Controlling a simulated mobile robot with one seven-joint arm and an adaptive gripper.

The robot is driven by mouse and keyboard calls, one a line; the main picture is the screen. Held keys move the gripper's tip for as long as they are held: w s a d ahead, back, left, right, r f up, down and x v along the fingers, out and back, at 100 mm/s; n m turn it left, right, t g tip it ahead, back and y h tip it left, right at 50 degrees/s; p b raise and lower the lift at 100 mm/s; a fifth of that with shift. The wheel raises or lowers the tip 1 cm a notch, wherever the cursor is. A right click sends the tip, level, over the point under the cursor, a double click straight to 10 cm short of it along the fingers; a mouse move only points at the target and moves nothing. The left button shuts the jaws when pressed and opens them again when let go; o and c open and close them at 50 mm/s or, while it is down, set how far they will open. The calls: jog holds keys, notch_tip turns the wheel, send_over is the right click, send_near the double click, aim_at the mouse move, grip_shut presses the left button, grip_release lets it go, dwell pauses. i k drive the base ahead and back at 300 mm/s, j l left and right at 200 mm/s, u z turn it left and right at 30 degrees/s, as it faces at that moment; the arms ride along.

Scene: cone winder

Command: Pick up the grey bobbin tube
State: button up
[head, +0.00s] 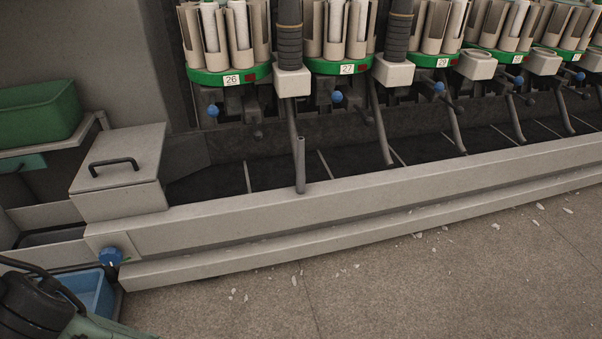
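A slim grey tube (300,166), which looks like the grey bobbin tube, stands nearly upright at the front of the winder's dark trough (342,160). Its open top end shows, and its lower part overlaps the pale front rail (390,182). I cannot tell whether it rests on the rail or leans against it. Nothing is holding it. The fingers of my gripper do not show, so its state is hidden.
Numbered winding units with green rings (345,66) and slanted grey arms (382,125) hang behind the tube. A pale lidded box (115,180) closes the trough's left end. A blue bin (88,290) is at lower left. The floor (440,280) in front has scattered pale scraps.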

aim_at(300, 175)
jog(key=i+l+u, duration=0.15)
jog(key=l+u, duration=0.55)
jog(key=i+l+u, duration=0.1)
jog(key=l+u, duration=0.2)
jog(key=l, duration=0.15)
